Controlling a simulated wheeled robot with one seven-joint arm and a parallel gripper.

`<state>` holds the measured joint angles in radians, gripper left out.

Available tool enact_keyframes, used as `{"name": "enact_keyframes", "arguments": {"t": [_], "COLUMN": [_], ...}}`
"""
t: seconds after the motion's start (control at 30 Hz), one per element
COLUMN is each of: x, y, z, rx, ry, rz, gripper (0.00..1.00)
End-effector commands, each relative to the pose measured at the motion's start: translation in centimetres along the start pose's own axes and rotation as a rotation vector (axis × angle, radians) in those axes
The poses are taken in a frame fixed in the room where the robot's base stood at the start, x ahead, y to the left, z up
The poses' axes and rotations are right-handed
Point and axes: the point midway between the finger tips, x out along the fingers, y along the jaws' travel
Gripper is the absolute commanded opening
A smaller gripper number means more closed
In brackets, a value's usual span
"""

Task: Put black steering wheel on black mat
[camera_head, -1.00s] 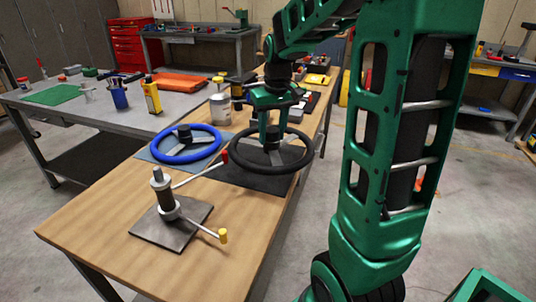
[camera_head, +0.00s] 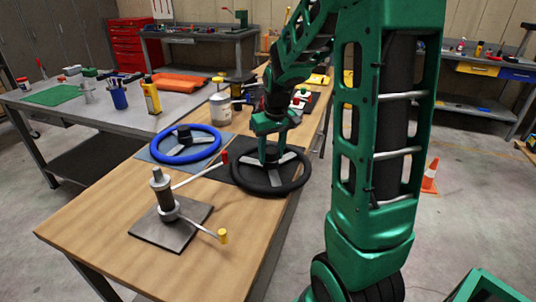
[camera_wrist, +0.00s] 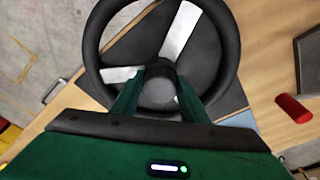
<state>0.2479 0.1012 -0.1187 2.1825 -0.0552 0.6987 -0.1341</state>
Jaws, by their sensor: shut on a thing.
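The black steering wheel (camera_head: 262,191) has grey spokes and is at or just above the black mat (camera_head: 236,174) on the wooden bench. Its near rim reaches past the mat's front edge in the head view, and I cannot tell whether it touches the mat. My gripper (camera_head: 272,158) is above the wheel, shut on its black centre hub. The wrist view shows the hub (camera_wrist: 158,85) between my two fingers, with the wheel's rim (camera_wrist: 228,45) around it. Much of the mat is hidden beneath the wheel.
A blue steering wheel (camera_head: 184,158) lies on a blue-grey mat (camera_head: 152,154) to the left. A metal stand (camera_head: 164,200) with red- and yellow-tipped levers is on a dark plate (camera_head: 150,232) in front. A can (camera_head: 220,108) and other items stand behind. The bench's front left is clear.

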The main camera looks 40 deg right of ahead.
Motion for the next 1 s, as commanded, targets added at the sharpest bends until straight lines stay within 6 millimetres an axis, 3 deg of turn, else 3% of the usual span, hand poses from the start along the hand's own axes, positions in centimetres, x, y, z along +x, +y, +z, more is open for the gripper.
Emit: {"name": "enact_keyframes", "arguments": {"t": [0.1, 0.13, 0.2, 0.6, 0.77, 1.0], "x": [0.1, 0.2, 0.2, -0.6, -3.0, -7.9], "y": [0.0, 0.0, 0.0, 0.0, 0.0, 0.0], "z": [0.0, 0.0, 0.0, -0.1, -0.1, -0.1], "rx": [0.0, 0.0, 0.0, 0.0, 0.0, 0.0], "ry": [0.002, 0.0, 0.0, 0.002, 0.004, 0.005], "rz": [0.0, 0.0, 0.0, 0.0, 0.001, 0.001], "gripper": [0.0, 0.47, 0.59, 0.59, 0.59, 0.59]}}
